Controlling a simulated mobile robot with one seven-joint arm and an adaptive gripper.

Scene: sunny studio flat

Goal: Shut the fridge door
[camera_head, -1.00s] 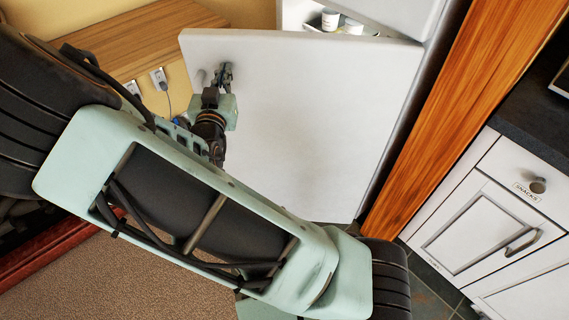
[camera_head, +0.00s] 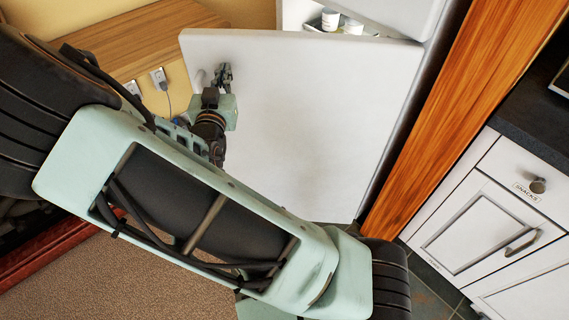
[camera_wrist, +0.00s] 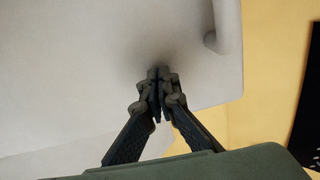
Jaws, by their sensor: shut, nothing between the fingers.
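The white fridge door (camera_head: 310,110) stands open in the head view, with part of the fridge interior (camera_head: 300,14) showing behind its top edge. Its handle (camera_head: 200,78) is at the door's left edge. My gripper (camera_head: 224,72) is at the door's outer face, just right of the handle. In the wrist view, my gripper (camera_wrist: 158,75) is shut and empty, its fingertips against or very close to the door (camera_wrist: 90,60). The handle (camera_wrist: 224,25) shows at upper right there, apart from the fingers. Contact is hard to tell.
White cups (camera_head: 330,20) stand inside the fridge. A wooden table (camera_head: 150,38) and a wall socket (camera_head: 158,76) are behind the door at left. A wooden panel (camera_head: 470,100) and white cabinets (camera_head: 490,215) stand at right. Carpet (camera_head: 80,280) lies below my arm.

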